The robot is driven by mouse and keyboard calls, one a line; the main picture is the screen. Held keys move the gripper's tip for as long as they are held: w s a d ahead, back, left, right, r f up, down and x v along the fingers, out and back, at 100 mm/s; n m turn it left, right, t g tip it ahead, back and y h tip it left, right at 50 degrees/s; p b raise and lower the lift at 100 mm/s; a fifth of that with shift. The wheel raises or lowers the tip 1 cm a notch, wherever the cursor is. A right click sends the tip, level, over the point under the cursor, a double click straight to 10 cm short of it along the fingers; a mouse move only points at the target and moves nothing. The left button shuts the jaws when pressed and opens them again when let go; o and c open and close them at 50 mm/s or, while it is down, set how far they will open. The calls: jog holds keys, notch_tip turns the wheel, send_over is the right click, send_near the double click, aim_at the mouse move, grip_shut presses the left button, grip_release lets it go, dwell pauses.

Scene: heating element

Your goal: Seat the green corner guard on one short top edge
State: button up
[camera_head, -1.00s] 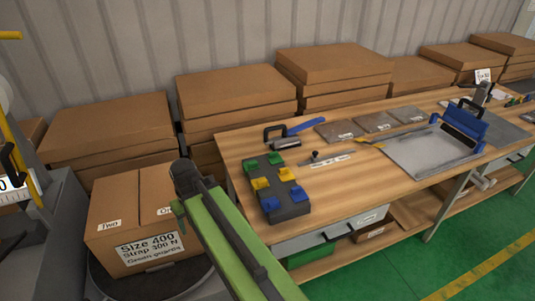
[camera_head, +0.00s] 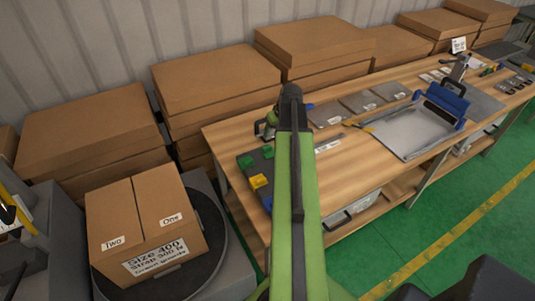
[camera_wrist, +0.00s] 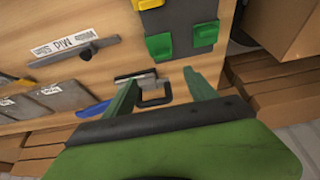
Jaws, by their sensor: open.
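Two green corner guards (camera_head: 246,160) sit on a dark block (camera_wrist: 178,15) on the workbench; they also show in the wrist view (camera_wrist: 160,45). A yellow guard (camera_head: 258,181) is beside them. The cardboard box (camera_head: 145,222) stands on a round turntable at the lower left. Its top flaps are labelled "Two" and "One", and its side label reads "Size 400 Strap 300 N Green guards". My gripper (camera_wrist: 160,88) is open and empty above the bench, with its fingers apart near a black-handled tool. My arm hides part of the block in the head view.
The black-handled tool (camera_wrist: 153,92) lies on the bench close to the guard block. Grey plates (camera_head: 362,101) and a blue-clamped sheet device (camera_head: 441,112) are farther right. Stacked flat cartons (camera_head: 215,85) stand along the wall behind. The green floor at right is clear.

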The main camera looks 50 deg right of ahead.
jog(key=b, duration=0.8)
send_over(267, 147)
jog(key=s, duration=0.2)
notch_tip(267, 147, down, 9)
jog(key=shift+s+f, duration=0.1)
jog(key=b+x, duration=0.4)
jog(key=x, duration=0.1)
jog(key=shift+a+f+b, duration=0.15)
jog(key=shift+b, duration=0.15)
jog(key=c, duration=1.4)
jog(key=shift+r, duration=0.25)
